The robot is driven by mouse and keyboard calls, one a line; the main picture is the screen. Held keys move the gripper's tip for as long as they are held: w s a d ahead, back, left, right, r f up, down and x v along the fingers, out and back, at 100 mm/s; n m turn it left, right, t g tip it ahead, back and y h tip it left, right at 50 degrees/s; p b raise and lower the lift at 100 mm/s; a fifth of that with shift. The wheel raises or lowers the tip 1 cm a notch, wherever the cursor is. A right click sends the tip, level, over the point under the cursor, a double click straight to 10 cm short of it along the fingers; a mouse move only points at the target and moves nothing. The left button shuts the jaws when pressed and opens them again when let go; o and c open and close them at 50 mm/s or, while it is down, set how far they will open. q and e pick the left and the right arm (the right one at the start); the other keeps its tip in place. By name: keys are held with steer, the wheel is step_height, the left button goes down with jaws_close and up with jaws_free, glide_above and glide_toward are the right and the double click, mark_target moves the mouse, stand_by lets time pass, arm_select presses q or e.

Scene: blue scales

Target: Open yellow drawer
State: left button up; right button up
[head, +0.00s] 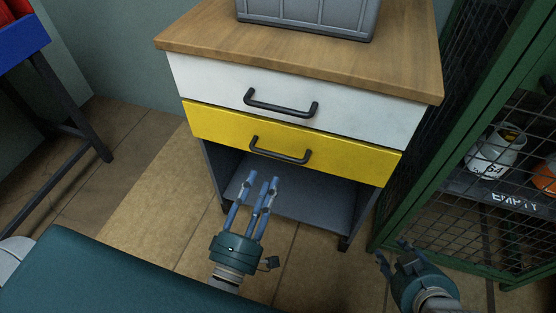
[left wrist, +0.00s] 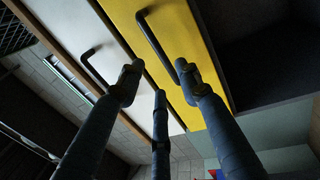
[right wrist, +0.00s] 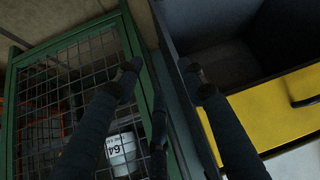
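The yellow drawer (head: 215,122) is the lower drawer of a wood-topped cabinet and sits flush under a white drawer (head: 345,105). Its black bar handle (head: 280,151) is on the middle of its front. My left gripper (head: 262,183) is open and empty, just below and in front of this handle. In the left wrist view the yellow front (left wrist: 178,35) and its handle (left wrist: 155,42) show beyond the spread fingers. My right gripper (head: 392,252) is open and empty, low at the right of the cabinet. In the right wrist view the yellow front (right wrist: 265,110) is at the right.
An open shelf space (head: 285,195) is under the yellow drawer. A grey crate (head: 305,15) stands on the wooden top (head: 200,35). A green mesh cage (head: 470,110) with canisters stands close on the right. A blue bin (head: 22,38) on a dark stand is at the left.

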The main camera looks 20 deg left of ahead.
mark_target(274, 156)
arm_select(q)
steer(key=w, duration=0.2)
steer(key=w+r, duration=0.1)
steer(key=w, duration=0.2)
steer(key=w+b, duration=0.1)
steer(key=w, duration=0.2)
steer(key=shift+w+d+r, duration=0.1)
steer(key=shift+w+r, duration=0.25)
steer(key=shift+w, duration=0.25)
arm_select(e)
steer(key=w+a+r+t, duration=0.2)
steer(key=w+r+t, duration=0.1)
steer(key=w+r, duration=0.1)
steer(key=shift+w+r+y, duration=0.25)
steer(key=shift+w+y, duration=0.15)
steer(key=shift+w, duration=0.2)
arm_select(q)
steer(key=shift+c, duration=0.3)
jaws_close()
